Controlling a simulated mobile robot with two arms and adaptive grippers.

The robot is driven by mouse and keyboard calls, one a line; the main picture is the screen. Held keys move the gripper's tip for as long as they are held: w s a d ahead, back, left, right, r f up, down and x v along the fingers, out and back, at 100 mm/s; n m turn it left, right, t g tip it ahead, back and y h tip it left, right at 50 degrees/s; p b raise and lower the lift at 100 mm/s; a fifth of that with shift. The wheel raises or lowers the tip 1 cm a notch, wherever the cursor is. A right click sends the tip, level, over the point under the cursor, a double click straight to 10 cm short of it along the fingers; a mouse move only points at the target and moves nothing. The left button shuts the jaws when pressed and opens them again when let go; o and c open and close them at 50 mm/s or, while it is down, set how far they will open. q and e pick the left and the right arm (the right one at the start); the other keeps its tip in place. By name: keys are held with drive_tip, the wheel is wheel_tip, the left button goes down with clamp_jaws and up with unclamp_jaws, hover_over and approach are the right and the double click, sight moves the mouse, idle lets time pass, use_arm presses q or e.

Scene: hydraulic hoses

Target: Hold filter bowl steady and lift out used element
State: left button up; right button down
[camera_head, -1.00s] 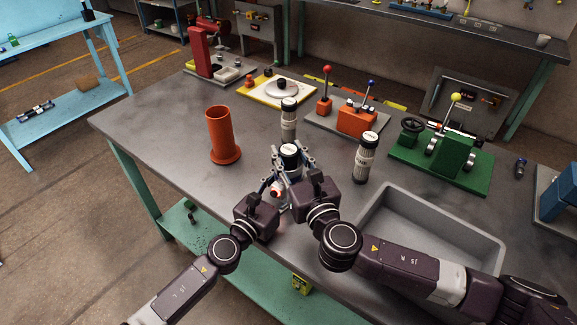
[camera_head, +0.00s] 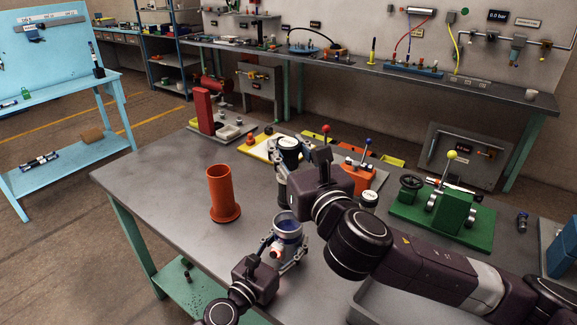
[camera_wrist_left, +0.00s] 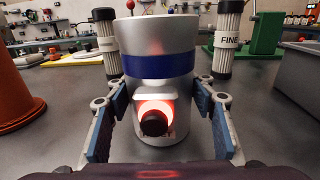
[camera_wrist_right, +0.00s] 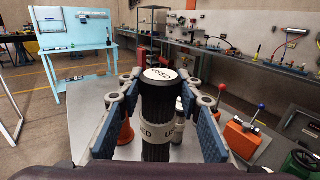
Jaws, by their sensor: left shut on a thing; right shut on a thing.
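The filter bowl (camera_head: 287,233) is silver with a blue band and stands upright on the bench, its open top showing in the head view. My left gripper (camera_head: 284,250) is shut on it; the left wrist view shows the fingers on both sides of the bowl (camera_wrist_left: 160,95) and a dark knob with a red glow low on its front. My right gripper (camera_head: 297,160) is shut on the dark used element (camera_wrist_right: 160,105), held upright above and clear of the bowl. Its white cap and band read USED. My right arm partly hides it in the head view.
An orange cylinder (camera_head: 221,190) stands left of the bowl. A FINE element (camera_wrist_left: 228,45) and another pale element (camera_wrist_left: 107,40) stand behind the bowl. A grey tray (camera_head: 368,312) lies at front right, mostly behind my right arm. A green fixture (camera_head: 445,207) stands at right.

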use_arm(q)
drive_tip(key=o, duration=1.5)
